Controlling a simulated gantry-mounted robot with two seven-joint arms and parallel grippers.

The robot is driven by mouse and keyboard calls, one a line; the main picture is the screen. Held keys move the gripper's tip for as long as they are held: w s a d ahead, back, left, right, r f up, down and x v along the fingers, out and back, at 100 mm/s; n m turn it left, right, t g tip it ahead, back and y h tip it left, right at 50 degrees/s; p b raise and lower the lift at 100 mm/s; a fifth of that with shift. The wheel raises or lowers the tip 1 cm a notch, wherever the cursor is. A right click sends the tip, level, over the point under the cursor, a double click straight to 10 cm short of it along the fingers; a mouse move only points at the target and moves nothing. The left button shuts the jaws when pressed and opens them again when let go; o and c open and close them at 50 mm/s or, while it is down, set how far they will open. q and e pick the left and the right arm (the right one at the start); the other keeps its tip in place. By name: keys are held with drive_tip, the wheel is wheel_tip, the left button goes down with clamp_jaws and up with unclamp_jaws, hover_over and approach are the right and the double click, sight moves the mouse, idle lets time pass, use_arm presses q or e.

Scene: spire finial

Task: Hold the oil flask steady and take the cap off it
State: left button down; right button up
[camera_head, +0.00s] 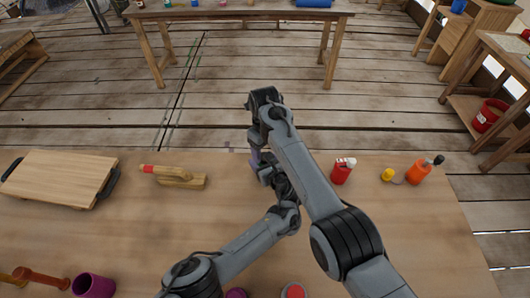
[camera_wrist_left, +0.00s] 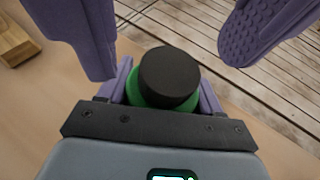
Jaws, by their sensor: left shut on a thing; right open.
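The oil flask shows in the left wrist view as a green body (camera_wrist_left: 150,98) with a wide black cap (camera_wrist_left: 168,75) on top. My left gripper (camera_wrist_left: 167,95) is shut on the flask, its purple fingers on either side of the green body. My right gripper's two larger purple fingers (camera_wrist_left: 175,42) are spread wide to the left and right of the cap, apart from it. In the head view a bit of the right gripper's purple (camera_head: 256,158) shows by the table's far edge. There my arms hide the flask.
On the wooden table (camera_head: 130,235), a board with dark handles (camera_head: 60,178) and a wooden tool (camera_head: 175,178) lie left. A red bottle (camera_head: 343,171), a yellow item (camera_head: 388,174) and an orange bottle (camera_head: 419,172) are right. A purple cup (camera_head: 93,286) is front left.

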drive_tip(key=shift+r, duration=1.15)
drive_tip(key=shift+c, duration=1.1)
drive_tip(key=shift+r, duration=1.55)
drive_tip(key=shift+c, duration=0.3)
drive_tip(key=shift+f, duration=3.95)
drive_tip(key=c, duration=0.7)
drive_tip(key=o, duration=1)
